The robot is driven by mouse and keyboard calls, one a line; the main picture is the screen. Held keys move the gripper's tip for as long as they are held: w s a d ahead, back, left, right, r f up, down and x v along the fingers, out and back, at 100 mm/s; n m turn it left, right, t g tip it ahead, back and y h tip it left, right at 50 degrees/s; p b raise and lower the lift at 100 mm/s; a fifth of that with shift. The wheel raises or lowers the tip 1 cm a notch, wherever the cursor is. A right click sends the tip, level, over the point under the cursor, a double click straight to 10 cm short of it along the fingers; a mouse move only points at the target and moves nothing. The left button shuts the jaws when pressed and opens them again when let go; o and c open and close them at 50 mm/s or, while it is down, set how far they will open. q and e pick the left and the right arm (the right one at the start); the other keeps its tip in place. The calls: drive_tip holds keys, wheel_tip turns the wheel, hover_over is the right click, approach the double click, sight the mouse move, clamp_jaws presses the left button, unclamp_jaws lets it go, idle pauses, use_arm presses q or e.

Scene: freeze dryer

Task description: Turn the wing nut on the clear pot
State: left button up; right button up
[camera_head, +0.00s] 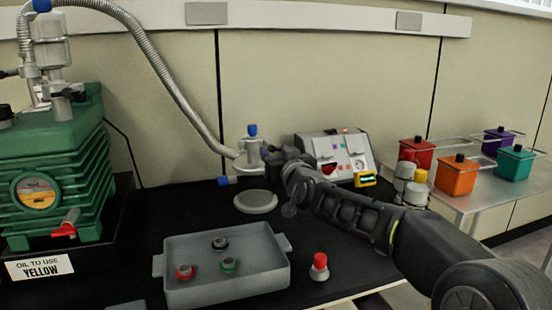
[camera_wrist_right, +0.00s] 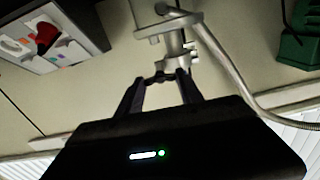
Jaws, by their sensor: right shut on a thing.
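My right gripper (camera_head: 272,156) reaches in from the right to the metal fitting (camera_head: 252,152) with a blue cap on top, at the end of the ribbed hose. In the right wrist view its two dark fingers (camera_wrist_right: 160,80) close around a small dark piece at the end of the fitting (camera_wrist_right: 176,47). This piece seems to be the wing nut; its wings cannot be made out. No clear pot can be told apart with certainty here; a round pale disc (camera_head: 255,202) shows under the fitting. My left gripper is not in view.
A grey tray (camera_head: 178,292) with several small knobs stands in front. A red-capped bottle (camera_head: 319,267) stands to its right. The green pump (camera_head: 52,165) is at left, a control box (camera_head: 338,150) behind my gripper. Coloured pots stand on a side table (camera_head: 480,195).

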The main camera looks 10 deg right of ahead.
use_arm(q)
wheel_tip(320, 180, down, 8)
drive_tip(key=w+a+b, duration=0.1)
drive_tip(key=b, duration=0.6)
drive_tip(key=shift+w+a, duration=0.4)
use_arm(e)
drive_tip(key=shift+m, duration=16.1)
use_arm(q)
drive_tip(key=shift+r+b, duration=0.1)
drive_tip(key=shift+b, duration=0.2)
use_arm(e)
drive_tip(key=o, duration=1.4)
